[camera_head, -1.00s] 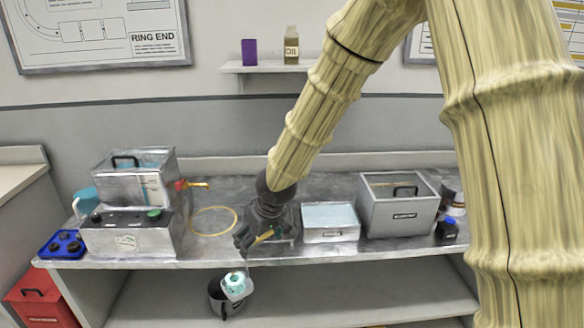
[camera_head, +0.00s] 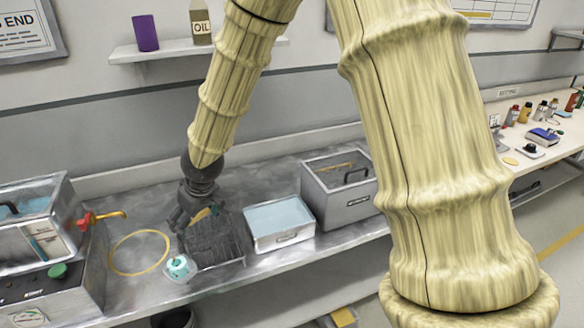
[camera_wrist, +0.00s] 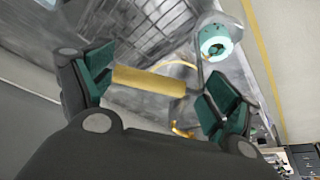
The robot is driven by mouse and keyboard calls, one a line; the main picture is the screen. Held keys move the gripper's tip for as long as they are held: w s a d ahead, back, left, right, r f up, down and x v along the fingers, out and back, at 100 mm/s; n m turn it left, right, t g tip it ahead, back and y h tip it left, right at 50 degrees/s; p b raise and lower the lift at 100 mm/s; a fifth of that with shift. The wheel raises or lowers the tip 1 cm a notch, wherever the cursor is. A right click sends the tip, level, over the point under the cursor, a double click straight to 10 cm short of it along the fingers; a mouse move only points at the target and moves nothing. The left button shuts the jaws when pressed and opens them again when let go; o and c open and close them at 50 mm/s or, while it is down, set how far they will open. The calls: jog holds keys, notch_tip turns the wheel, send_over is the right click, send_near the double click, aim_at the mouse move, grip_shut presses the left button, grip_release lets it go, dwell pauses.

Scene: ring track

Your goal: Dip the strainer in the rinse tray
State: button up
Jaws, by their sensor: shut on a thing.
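My gripper (camera_head: 195,213) is shut on the yellow handle of the strainer (camera_head: 176,277). The handle (camera_wrist: 150,82) lies between the fingers in the wrist view. The strainer's clear basket holds a teal ring-shaped part (camera_head: 179,267), also seen in the wrist view (camera_wrist: 215,42). The basket hangs near the front edge of the bench, left of the tray; its exact height is unclear. A shallow metal tray (camera_head: 284,240) of pale blue liquid, which looks like the rinse tray, stands right of my gripper. Its label is too small to read.
A dark wire rack (camera_head: 222,250) stands beneath my gripper, left of the tray. A lidded metal box (camera_head: 344,206) stands right of the tray. A yellow ring (camera_head: 116,268) lies left, beside a tank (camera_head: 35,225) with a red-and-yellow tap. A dark pot (camera_head: 172,319) is below the bench edge.

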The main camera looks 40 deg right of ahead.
jog(key=s+d+r+m+g+h+p, duration=0.2)
jog(key=d+r+m+p, duration=0.1)
jog(key=d+m, duration=0.5)
jog(key=s+d+r+m+g+h+p, duration=0.1)
jog(key=s+d+r+m+h+p, duration=0.15)
jog(key=d+m, duration=0.55)
jog(key=s+d+r+m+g+h+p, duration=0.1)
jog(key=s+d+r+m+g+p, duration=0.15)
jog(key=d+m, duration=0.55)
notch_tip(320, 180, down, 14)
jog(key=b, duration=0.8)
dwell(0.4)
jog(key=shift+s+a, duration=0.1)
jog(key=shift+r, duration=0.15)
dwell(1.3)
notch_tip(320, 180, up, 9)
jog(key=p, duration=0.6)
dwell(1.0)
